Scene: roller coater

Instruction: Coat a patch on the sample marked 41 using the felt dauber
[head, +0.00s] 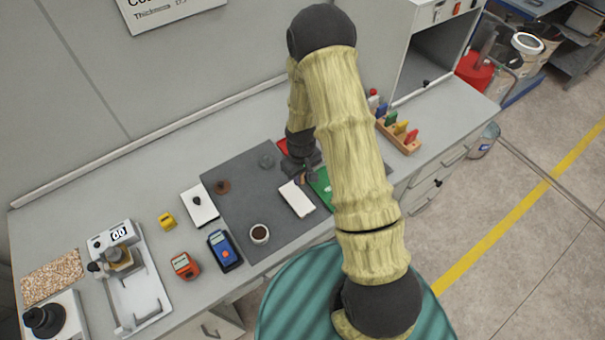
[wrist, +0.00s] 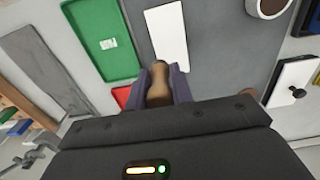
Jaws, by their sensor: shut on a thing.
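My gripper (head: 301,175) is over the dark grey mat, at the far end of a white panel (head: 296,198). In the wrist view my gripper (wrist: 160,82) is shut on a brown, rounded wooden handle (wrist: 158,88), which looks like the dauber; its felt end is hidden. The white panel (wrist: 168,38) lies just beyond the fingers; I cannot tell whether the tool touches it. No number 41 is readable on it. A cup of dark brown liquid (head: 259,233) stands on the mat's near edge and shows in the wrist view (wrist: 268,8).
A green tray (wrist: 100,65) with a small label and a red tray (wrist: 122,97) lie beside the panel. A white plate with a dark knob (head: 200,212) is left of the mat (head: 235,190). Orange (head: 183,266) and blue meters (head: 224,252) and a wooden rack (head: 408,144) are nearby.

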